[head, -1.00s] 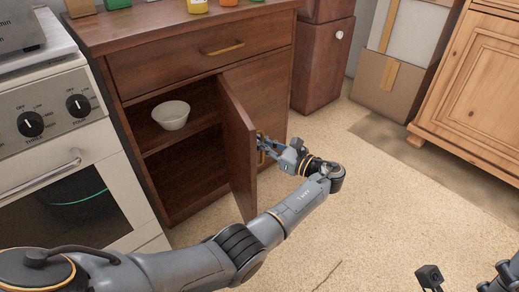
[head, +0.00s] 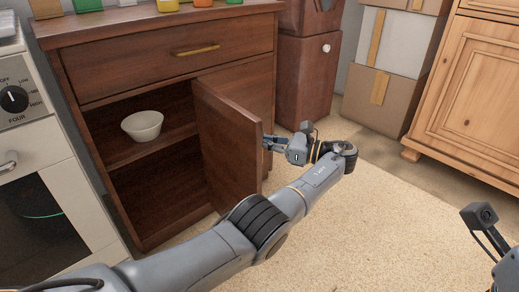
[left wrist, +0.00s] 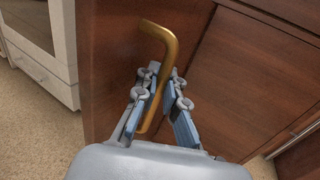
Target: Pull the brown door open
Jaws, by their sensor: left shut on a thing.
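The brown door (head: 228,145) of the dark wooden dresser stands swung out from the left opening, its inner face showing. My left gripper (head: 268,143) is at the door's outer side, near its free edge. In the left wrist view, its fingers (left wrist: 155,108) are shut on the brass handle (left wrist: 160,60), one finger on each side of the bar. The door front (left wrist: 115,50) shows behind the handle. The handle is hidden in the head view. Of my right arm only a part shows at the right edge; its gripper is out of view.
A white bowl (head: 142,126) stands on the shelf inside the dresser. A white stove (head: 60,190) is at left. A pine cabinet (head: 475,100) and cardboard boxes (head: 383,90) stand at right. The beige floor (head: 370,220) beside my left arm is clear.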

